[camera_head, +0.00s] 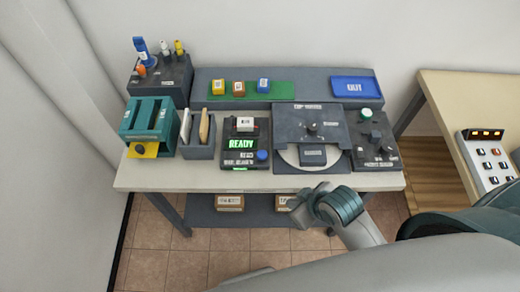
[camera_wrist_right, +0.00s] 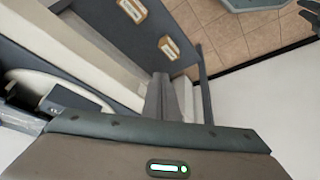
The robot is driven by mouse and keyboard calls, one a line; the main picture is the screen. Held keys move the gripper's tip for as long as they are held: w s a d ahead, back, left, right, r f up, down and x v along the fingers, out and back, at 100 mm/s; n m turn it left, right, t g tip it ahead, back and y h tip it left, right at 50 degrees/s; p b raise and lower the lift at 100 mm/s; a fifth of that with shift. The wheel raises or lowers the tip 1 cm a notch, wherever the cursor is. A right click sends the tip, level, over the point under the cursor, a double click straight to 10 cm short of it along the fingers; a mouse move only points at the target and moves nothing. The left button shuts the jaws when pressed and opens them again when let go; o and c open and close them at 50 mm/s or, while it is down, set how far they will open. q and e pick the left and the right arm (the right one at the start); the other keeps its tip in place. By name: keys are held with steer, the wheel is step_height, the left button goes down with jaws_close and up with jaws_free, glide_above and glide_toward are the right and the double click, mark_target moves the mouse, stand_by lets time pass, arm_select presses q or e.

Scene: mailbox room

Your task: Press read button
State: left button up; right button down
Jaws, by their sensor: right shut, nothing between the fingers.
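A dark reader device (camera_head: 233,166) stands on the table left of its middle. Its screen (camera_head: 241,143) shows READY in green, and a white labelled block (camera_head: 245,124) sits at its top. A round blue button (camera_head: 262,155) is at its lower right, beside small white lettering that is hard to read. My right gripper (camera_head: 304,208) is shut and empty, in front of the table edge and to the right of the button, apart from it. Its fingers also show in the right wrist view (camera_wrist_right: 168,97), where the button is not visible. My left gripper is not in view.
Right of the reader stand a grey machine with a round plate (camera_head: 290,155) and a knob panel (camera_head: 373,145). Left are a card holder (camera_head: 198,151) and a teal rack (camera_head: 146,125). Behind are a green strip (camera_head: 277,87) with coloured blocks and a blue OUT tray (camera_head: 355,87).

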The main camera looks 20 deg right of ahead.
mark_target(267, 155)
steer(key=w+a+r+n+y, duration=0.1)
steer(key=w+a+r+n, duration=0.1)
steer(key=w+r, duration=0.1)
steer(key=w+a+r+n+t+y, duration=0.1)
steer(key=w+r+n, duration=0.2)
steer(key=w+a+r+n+y, duration=0.1)
steer(key=w+a+r+n, duration=0.1)
steer(key=w+r+n, duration=0.1)
steer(key=shift+w+a+r+y, duration=0.3)
steer(key=shift+w+r+y, duration=0.1)
steer(key=shift+w+r, duration=0.15)
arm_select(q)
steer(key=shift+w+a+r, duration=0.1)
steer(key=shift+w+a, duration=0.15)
arm_select(e)
steer(key=w+d+r+n+y, duration=0.1)
steer(key=w+d+r+n, duration=0.1)
steer(key=w+r+n, duration=0.3)
steer(key=shift+r+n+g+y, duration=0.4)
steer(key=shift+r+n, duration=0.5)
steer(key=shift+r, duration=0.5)
steer(key=shift+w+f, duration=0.1)
